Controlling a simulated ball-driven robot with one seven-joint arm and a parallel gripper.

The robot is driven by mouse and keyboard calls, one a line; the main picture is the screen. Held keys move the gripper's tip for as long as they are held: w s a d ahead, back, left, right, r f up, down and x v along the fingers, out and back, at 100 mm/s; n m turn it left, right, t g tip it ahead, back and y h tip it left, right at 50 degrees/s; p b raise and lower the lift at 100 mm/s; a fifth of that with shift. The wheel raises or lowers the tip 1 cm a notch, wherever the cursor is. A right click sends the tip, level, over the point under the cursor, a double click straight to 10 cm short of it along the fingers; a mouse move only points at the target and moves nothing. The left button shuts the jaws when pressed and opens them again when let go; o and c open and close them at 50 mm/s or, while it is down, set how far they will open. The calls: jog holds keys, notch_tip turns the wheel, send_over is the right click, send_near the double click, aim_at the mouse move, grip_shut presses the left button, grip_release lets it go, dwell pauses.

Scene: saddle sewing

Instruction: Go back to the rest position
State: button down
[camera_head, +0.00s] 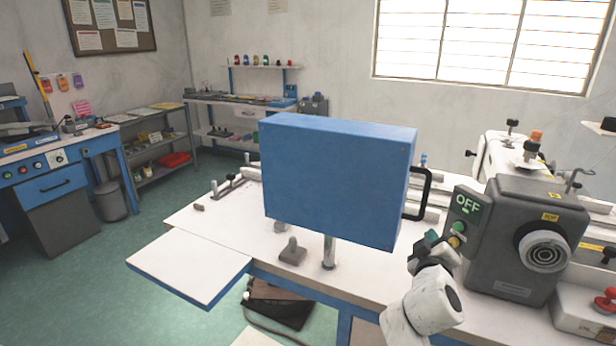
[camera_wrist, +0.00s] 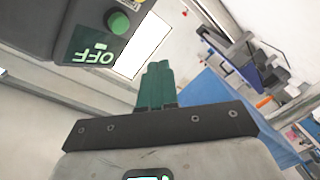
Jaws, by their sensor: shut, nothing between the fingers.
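My gripper (camera_head: 432,240) is at the front of the sewing machine's control box in the head view, just left of its buttons. In the wrist view my gripper's green fingers (camera_wrist: 157,82) are together with nothing between them. The dark grey control box (camera_head: 512,240) carries an OFF sign (camera_head: 467,203), a green button (camera_head: 459,227) and a second button below it, partly hidden. The OFF sign (camera_wrist: 95,50) and green button (camera_wrist: 119,22) also show in the wrist view, to the upper left of the fingers. Whether the fingers touch the box I cannot tell.
A blue box-shaped panel (camera_head: 335,185) with a black handle stands on a post left of my arm. The white worktable (camera_head: 215,220) spreads below it. A red knob (camera_head: 606,298) sits at the right. Open green floor (camera_head: 110,285) lies at the left.

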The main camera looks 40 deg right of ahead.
jog(key=shift+a+f, duration=0.1)
jog(key=s+a+f+g+y, duration=0.3)
jog(key=a+f+y, duration=0.5)
jog(key=a+f, duration=0.85)
jog(key=s+a+f+n+g+y, duration=0.1)
jog(key=s+a+f+g+y, duration=0.1)
jog(key=s+a, duration=0.5)
jog(key=s+a+f+n+g+y, duration=0.1)
jog(key=s+a+f+g+y, duration=0.1)
jog(key=s+a+f+y, duration=0.3)
jog(key=s+a, duration=0.2)
jog(key=a, duration=0.2)
jog(key=shift+a, duration=0.2)
jog(key=shift+a, duration=0.1)
